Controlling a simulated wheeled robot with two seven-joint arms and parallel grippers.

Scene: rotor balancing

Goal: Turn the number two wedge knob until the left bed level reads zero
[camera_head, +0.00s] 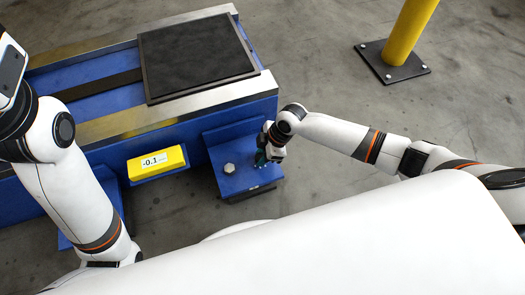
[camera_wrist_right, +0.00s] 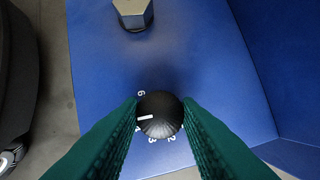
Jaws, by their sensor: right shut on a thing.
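A black round knob (camera_wrist_right: 160,115) with a white pointer line sits on a blue bracket, with white numerals partly visible around it. The pointer line is toward the knob's left. My right gripper (camera_wrist_right: 161,117) has its green fingers closed on the knob from both sides. In the head view my right gripper (camera_head: 268,157) is small at the right side of the blue bracket (camera_head: 222,150) and hides the knob. A yellow level (camera_head: 157,163) on the blue bed shows about -0.1 on its white display. My left arm shows at the left, but its gripper is out of view.
A hex bolt head (camera_head: 229,169) stands on the bracket left of my right gripper; it also shows in the wrist view (camera_wrist_right: 132,12). The blue bed carries a dark plate (camera_head: 195,57) and steel rails. A yellow post (camera_head: 408,35) stands on the open concrete floor.

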